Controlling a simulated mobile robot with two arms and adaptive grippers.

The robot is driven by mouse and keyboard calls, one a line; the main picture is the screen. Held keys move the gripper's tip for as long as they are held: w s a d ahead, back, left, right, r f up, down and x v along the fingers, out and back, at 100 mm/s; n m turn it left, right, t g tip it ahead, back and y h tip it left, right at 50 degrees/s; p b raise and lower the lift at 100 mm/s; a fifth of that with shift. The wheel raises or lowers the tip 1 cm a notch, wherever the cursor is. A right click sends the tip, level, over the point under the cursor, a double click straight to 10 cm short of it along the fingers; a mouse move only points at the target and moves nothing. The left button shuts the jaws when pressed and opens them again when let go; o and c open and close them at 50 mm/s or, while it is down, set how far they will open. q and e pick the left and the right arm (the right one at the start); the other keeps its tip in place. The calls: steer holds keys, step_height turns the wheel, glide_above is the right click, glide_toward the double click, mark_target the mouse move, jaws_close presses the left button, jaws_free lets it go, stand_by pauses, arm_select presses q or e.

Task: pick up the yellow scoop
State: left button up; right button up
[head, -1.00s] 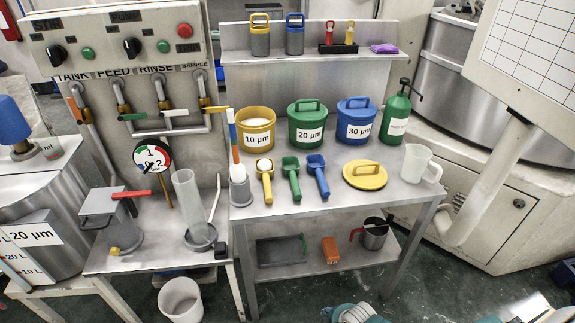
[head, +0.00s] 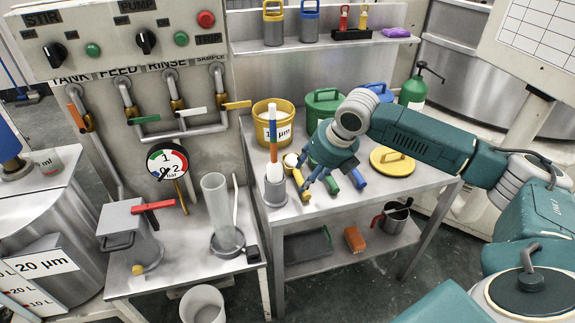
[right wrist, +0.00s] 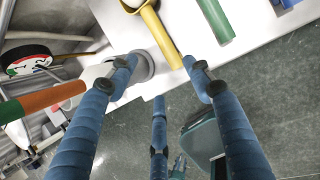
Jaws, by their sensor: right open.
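The yellow scoop (head: 300,184) lies on the metal bench, its handle pointing to the front edge. In the right wrist view its handle (right wrist: 163,38) reaches in from the top, between the two upper fingertips in the picture. My right gripper (head: 318,184) is over the scoops, its blue fingers spread; it also shows in the right wrist view (right wrist: 162,62). It is open and empty, and I cannot tell how high it is above the handle. It partly hides the scoops in the head view. My left gripper is out of view.
A green scoop (right wrist: 215,20) and a blue scoop (head: 358,178) lie just right of the yellow one. Yellow (head: 262,136) and green (head: 313,108) tubs stand behind.

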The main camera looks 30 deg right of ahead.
mark_target(301, 184)
steer(key=shift+w+d+r+n, duration=0.3)
steer(key=shift+w+d+r, duration=0.1)
steer(key=shift+w+d, duration=0.25)
steer(key=x, duration=0.3)
steer(key=shift+f, duration=0.3)
steer(key=shift+d+p+x, duration=0.2)
steer(key=shift+p+x, duration=0.45)
steer(key=shift+x, duration=2.45)
steer(key=c, duration=1.3)
